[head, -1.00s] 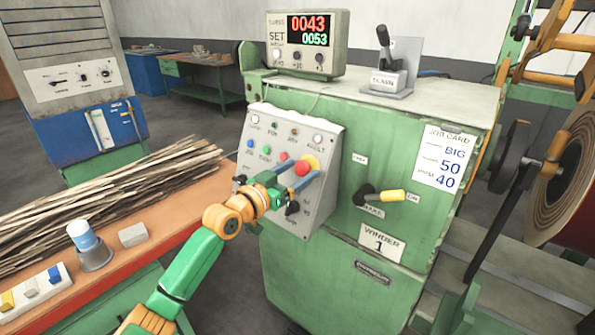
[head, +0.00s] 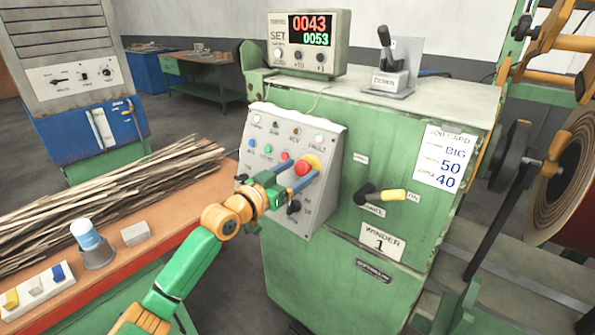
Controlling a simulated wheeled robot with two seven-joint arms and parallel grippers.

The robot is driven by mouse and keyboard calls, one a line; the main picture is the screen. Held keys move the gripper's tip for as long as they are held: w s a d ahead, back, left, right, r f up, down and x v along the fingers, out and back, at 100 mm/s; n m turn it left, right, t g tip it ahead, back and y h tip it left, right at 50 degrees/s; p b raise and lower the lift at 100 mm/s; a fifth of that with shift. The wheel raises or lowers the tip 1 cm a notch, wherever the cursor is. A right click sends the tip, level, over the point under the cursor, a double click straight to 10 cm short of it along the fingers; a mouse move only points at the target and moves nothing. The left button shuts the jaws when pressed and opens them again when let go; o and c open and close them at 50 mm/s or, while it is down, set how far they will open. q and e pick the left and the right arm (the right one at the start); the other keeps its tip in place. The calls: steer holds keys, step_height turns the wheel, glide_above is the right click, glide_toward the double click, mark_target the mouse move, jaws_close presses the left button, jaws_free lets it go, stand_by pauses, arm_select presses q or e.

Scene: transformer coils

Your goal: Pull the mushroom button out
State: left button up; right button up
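The red mushroom button (head: 302,168) sits on a yellow round plate near the upper right of the sloped grey control panel (head: 262,208) on the green winder. My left gripper (head: 303,174) is at the panel in front of the button. Its two blue fingers are apart, one on the left of the red head and one below and to the right of it. I see no clear grip on the head; whether the fingers touch it is too small to tell. My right gripper is not in view.
A black selector knob (head: 293,207) is just below the fingers, with small coloured buttons to the left. The orange bench (head: 150,238) with wooden strips is at left.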

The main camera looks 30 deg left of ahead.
arm_select(q)
steer(key=s+b, duration=0.2)
steer(key=s, duration=0.5)
steer(key=shift+a, duration=0.3)
steer(key=shift+s, duration=0.1)
